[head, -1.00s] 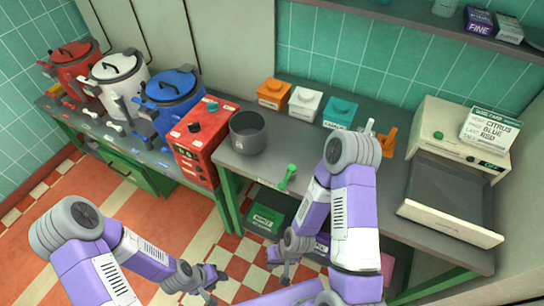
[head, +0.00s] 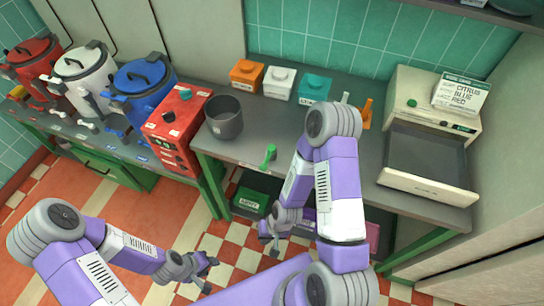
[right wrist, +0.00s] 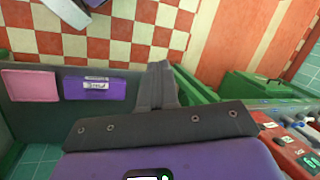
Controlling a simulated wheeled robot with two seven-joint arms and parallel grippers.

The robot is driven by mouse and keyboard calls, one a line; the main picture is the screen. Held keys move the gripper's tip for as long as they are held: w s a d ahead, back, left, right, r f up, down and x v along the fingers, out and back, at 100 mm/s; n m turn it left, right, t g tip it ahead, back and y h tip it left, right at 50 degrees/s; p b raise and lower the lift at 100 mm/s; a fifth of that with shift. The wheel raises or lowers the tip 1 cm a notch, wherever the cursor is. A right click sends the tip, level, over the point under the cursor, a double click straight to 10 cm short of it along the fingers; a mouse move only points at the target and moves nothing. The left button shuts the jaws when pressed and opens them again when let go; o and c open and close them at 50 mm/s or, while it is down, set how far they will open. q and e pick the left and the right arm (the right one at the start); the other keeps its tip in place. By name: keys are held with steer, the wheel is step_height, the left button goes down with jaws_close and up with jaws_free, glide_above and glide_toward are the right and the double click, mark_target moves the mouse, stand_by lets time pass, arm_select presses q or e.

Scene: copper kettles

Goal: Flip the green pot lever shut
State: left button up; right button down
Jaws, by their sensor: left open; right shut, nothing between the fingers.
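I see no green pot in these frames; the pots in the head view are red (head: 35,68), white (head: 85,76) and blue (head: 146,95). They stand in a row on the left counter, with small levers or taps at their fronts. A small green handled piece (head: 269,156) is at the front edge of the middle counter; I cannot tell what it belongs to. My left gripper (head: 209,274) is open and empty over the floor. My right gripper (head: 270,240) is shut and empty, low before the counter; its closed fingers show in the right wrist view (right wrist: 161,85).
A red box with knobs (head: 175,130) and a grey open pot (head: 224,117) stand on the counter. A cream machine with a tray (head: 430,170) is at right. The checkered floor at left is open.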

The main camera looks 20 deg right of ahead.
mark_target(268, 157)
steer(key=w+d+r+m+t+y, duration=0.1)
steer(key=w+d+r+m+t, duration=0.1)
steer(key=w+d+r+m, duration=0.3)
steer(key=w+d+r+m+t+y+p, duration=0.1)
steer(key=w+d+r+m+t, duration=0.2)
steer(key=d+r+m, duration=1.1)
step_height(268, 157, up, 7)
steer(key=w+m, duration=0.2)
steer(key=m, duration=0.2)
steer(key=shift+f, duration=0.1)
steer(key=w+a+r+b+x, duration=0.1)
steer(key=b+x, duration=0.2)
steer(key=x, duration=1)
steer(key=shift+w+a+r, duration=0.15)
steer(key=shift+w+r, duration=0.1)
steer(key=shift+w, duration=0.05)
steer(key=shift+b, duration=0.3)
